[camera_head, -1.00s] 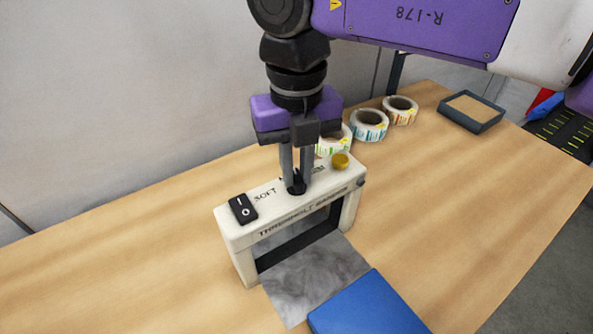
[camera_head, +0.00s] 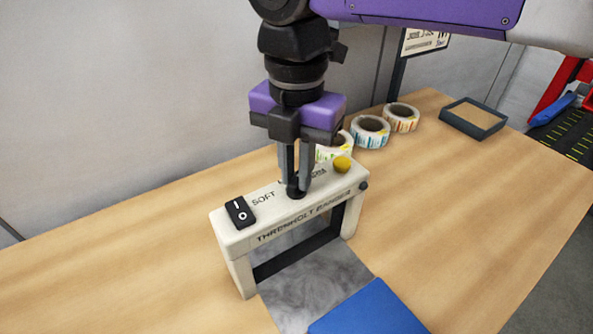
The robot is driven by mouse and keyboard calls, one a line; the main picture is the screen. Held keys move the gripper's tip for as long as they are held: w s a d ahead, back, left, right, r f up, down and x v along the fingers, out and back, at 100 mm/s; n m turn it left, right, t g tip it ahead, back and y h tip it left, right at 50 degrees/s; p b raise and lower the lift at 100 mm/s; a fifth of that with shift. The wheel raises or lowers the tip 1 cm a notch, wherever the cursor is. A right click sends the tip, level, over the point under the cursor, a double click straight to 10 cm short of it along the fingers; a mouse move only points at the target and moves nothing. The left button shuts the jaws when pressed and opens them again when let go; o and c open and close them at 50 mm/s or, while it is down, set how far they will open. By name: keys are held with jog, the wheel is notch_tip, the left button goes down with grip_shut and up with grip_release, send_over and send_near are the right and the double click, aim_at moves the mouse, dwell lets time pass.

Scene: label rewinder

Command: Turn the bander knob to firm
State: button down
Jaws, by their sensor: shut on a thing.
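The bander (camera_head: 232,231) is a cream arch-shaped machine standing on the wooden table, lettered along its front. Its top carries a black rocker switch (camera_head: 240,212), the word SOFT, a black knob (camera_head: 296,192) and a yellow button (camera_head: 342,164). More lettering right of the knob is partly hidden by my fingers. My gripper (camera_head: 297,186) points down from above and is shut on the black knob. The knob's pointer direction is hidden by the fingers.
Several label rolls (camera_head: 370,131) stand behind the bander, the nearest partly behind my gripper. A dark-rimmed tray (camera_head: 473,118) lies at the back right. A blue flat block (camera_head: 368,310) and a grey sheet (camera_head: 312,281) lie in front. The table (camera_head: 110,262) is clear at left.

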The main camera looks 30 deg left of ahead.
aim_at(296, 177)
dwell(0.6)
jog(key=c, duration=1.4)
grip_release()
jog(key=shift+r, duration=0.1)
notch_tip(296, 177, up, 8)
jog(key=shift+f, duration=0.15)
